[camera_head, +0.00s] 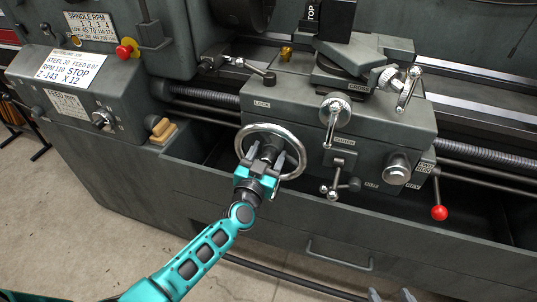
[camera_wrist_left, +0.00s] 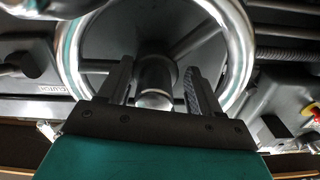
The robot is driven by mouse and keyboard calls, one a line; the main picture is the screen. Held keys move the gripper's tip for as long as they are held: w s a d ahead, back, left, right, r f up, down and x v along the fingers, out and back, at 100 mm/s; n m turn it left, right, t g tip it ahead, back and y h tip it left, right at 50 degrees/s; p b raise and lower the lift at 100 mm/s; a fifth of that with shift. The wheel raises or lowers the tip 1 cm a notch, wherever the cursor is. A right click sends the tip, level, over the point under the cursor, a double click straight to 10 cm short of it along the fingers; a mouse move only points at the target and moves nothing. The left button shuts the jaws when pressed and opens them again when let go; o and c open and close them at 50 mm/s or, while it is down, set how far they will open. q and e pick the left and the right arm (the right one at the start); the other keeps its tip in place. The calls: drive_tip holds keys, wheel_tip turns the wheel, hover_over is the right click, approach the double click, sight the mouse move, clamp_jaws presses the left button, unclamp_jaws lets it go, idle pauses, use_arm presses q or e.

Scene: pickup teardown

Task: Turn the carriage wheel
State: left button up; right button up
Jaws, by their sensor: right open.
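The carriage wheel (camera_head: 296,143) is a shiny metal handwheel on the front of the lathe carriage. My left gripper (camera_head: 266,157) is in front of it, fingers pointing at its centre. In the left wrist view the wheel's rim (camera_wrist_left: 239,60) fills the picture, and the hub (camera_wrist_left: 155,78) shows between the two spread fingers of my left gripper (camera_wrist_left: 157,85). Gaps show beside the hub, so the fingers look open and not closed on it. My arm hides part of the wheel's lower rim in the head view. My right gripper (camera_head: 390,295) shows only its fingertips, apart, at the bottom edge.
The carriage apron (camera_head: 330,165) carries a small crossed handle (camera_head: 335,188), a knob (camera_head: 397,168) and a crank handle (camera_head: 334,115). A red-knobbed lever (camera_head: 439,212) is at right. A wooden-handled brush (camera_head: 162,130) lies left of the wheel. The chip tray (camera_head: 205,175) runs below.

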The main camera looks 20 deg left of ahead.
use_arm(q)
drive_tip(key=shift+s, duration=0.35)
drive_tip(key=s+p, duration=0.2)
drive_tip(key=s, duration=1)
drive_tip(key=shift+a, duration=0.25)
drive_tip(key=s+a+f+g+h+p, duration=0.1)
drive_tip(key=s+f+g, duration=0.4)
drive_tip(key=s, duration=0.6)
drive_tip(key=shift+s+a+f+g, duration=0.15)
drive_tip(key=shift+s+f+g, duration=0.15)
drive_tip(key=shift+g, duration=0.8)
